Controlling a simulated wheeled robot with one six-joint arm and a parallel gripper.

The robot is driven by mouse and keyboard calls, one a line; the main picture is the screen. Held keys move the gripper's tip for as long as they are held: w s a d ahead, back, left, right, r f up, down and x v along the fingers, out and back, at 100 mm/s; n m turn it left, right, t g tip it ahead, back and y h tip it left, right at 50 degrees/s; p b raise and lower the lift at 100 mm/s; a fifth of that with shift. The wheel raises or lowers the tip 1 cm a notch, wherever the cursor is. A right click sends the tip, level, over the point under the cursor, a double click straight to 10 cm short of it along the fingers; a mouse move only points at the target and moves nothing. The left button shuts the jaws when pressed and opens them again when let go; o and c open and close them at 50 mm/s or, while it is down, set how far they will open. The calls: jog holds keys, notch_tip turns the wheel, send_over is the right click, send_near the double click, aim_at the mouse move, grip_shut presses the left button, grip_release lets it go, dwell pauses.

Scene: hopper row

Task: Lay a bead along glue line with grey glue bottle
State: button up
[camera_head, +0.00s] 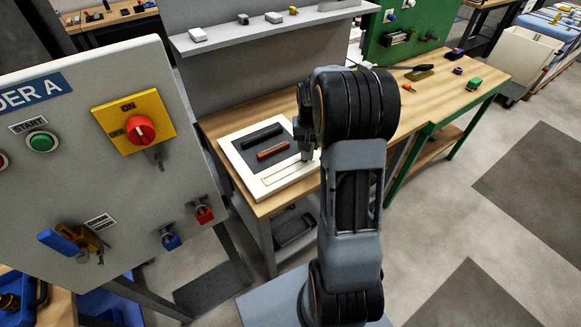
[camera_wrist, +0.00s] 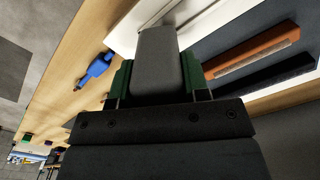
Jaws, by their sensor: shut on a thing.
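My gripper (camera_wrist: 155,85) is shut on the grey glue bottle (camera_wrist: 158,55), which shows between its green fingers in the wrist view. In the head view my gripper (camera_head: 304,138) is over the right side of a white-framed board (camera_head: 237,157) on the wooden bench. The bottle's lower end (camera_head: 307,156) is partly visible there, close above the board; I cannot tell whether it touches. A thin marked line (camera_head: 282,174), seemingly the glue line, runs along the board's pale front strip. The arm may hide its right end. The bottle's tip is hidden in the wrist view.
A black bar (camera_head: 262,136) and a brown bar (camera_head: 273,150) lie on the board's dark panel. A blue item (camera_wrist: 97,70) lies on the bench beside the board. A control panel (camera_head: 85,165) stands at left. A shelf (camera_head: 270,27) is behind the bench.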

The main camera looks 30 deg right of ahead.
jog(key=shift+s+a, duration=0.15)
jog(key=shift+a, duration=1)
jog(key=shift+s+a, duration=0.15)
jog(key=shift+a, duration=0.95)
jog(key=shift+s+a, duration=0.2)
jog(key=shift+a, duration=2.05)
jog(key=shift+s+a, duration=0.15)
jog(key=shift+a, duration=0.95)
jog(key=shift+s+a, duration=0.15)
jog(key=shift+a, duration=0.95)
jog(key=shift+s+a, duration=0.1)
jog(key=shift+a, duration=0.55)
